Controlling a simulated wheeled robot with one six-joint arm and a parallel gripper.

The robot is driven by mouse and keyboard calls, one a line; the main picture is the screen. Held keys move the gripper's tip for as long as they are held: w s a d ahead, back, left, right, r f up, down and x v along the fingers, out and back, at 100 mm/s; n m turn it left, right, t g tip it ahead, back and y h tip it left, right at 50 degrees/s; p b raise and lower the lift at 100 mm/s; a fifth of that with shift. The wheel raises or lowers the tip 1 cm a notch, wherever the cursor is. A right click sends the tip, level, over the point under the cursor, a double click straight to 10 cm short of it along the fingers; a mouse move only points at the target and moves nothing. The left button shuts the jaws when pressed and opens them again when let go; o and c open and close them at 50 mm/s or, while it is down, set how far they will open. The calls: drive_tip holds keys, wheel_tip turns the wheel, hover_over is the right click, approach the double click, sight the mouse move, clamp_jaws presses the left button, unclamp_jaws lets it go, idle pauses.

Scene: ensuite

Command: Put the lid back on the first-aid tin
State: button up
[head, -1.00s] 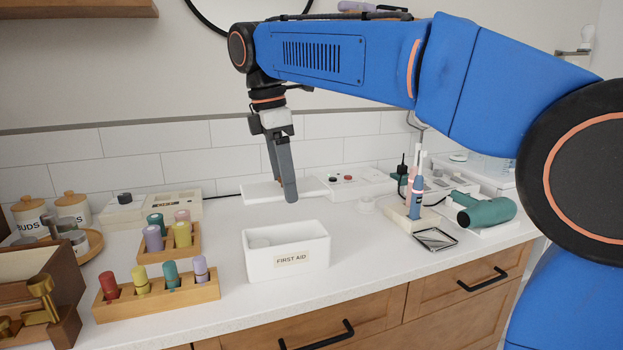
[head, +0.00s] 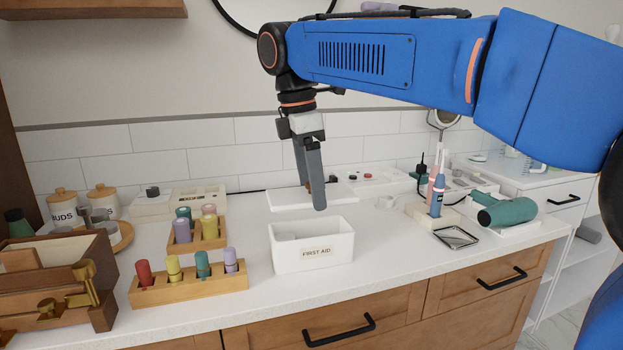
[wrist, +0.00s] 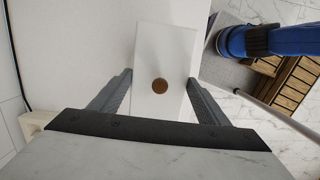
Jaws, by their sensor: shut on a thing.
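The first-aid tin (head: 313,253) is a white open box labelled FIRST AID, standing on the counter near its front. Its inside is partly visible, with a pale item in it. The lid (head: 282,201) is a flat white rectangle with a small brown knob, behind the tin. It also shows in the wrist view (wrist: 165,45), with the knob between my fingers. My gripper (head: 314,200) points down, shut on the lid across its narrow width, one finger at each long side. I cannot tell whether the lid is clear of the counter.
Two wooden racks of coloured bottles (head: 190,287) stand left of the tin. A wooden box (head: 60,285) is at far left. At right are a toothbrush holder (head: 430,215), a small black-rimmed tray (head: 456,237) and a green hair dryer (head: 507,212). A white tray (head: 385,182) lies behind.

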drive_tip(key=shift+f, duration=2.5)
drive_tip(key=shift+f, duration=0.6)
idle(0.7)
drive_tip(key=o, duration=1.3)
drive_tip(key=shift+o, duration=0.2)
drive_tip(key=shift+r, duration=3.5)
clamp_jaws()
